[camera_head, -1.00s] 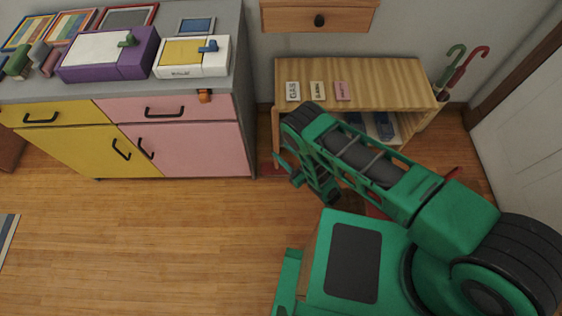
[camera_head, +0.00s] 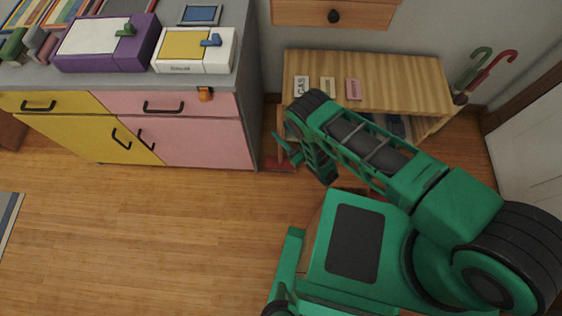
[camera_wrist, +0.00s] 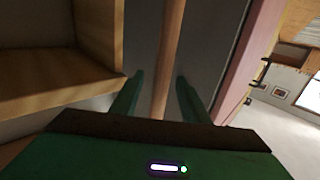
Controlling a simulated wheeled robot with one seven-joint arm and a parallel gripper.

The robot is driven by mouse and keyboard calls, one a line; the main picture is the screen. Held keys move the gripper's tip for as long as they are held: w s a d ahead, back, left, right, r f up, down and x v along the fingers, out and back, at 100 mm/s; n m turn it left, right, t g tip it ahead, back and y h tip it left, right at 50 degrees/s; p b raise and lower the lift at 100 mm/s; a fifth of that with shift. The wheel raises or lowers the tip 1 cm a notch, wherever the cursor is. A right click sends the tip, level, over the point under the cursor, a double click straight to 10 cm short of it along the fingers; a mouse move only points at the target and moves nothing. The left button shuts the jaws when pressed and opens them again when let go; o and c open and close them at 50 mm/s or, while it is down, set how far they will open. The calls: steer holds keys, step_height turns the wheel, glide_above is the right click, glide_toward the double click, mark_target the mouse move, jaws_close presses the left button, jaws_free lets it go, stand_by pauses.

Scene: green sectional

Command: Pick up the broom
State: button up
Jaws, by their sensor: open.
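In the wrist view, a brown wooden pole, the broom handle (camera_wrist: 170,50), runs upright between the two green fingers of my gripper (camera_wrist: 158,95). The fingers are apart, one on each side of the handle, and I see no clear contact. The broom's head is not visible in the wrist view. In the head view, my gripper (camera_head: 287,150) is low by the gap between the pink cabinet and the wooden shelf. I cannot clearly pick out the broom there; my arm covers part of that area.
The pink cabinet door (camera_head: 200,143) is left of my gripper, and the wooden shelf (camera_head: 400,80) with small labels is to its right. Umbrellas (camera_head: 490,68) stand beyond the shelf. A red item (camera_head: 280,165) lies on the floor below my gripper. Open wooden floor (camera_head: 170,230) lies at left.

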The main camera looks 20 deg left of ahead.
steer(key=shift+x, duration=2.7)
steer(key=shift+s, duration=0.1)
jaws_close()
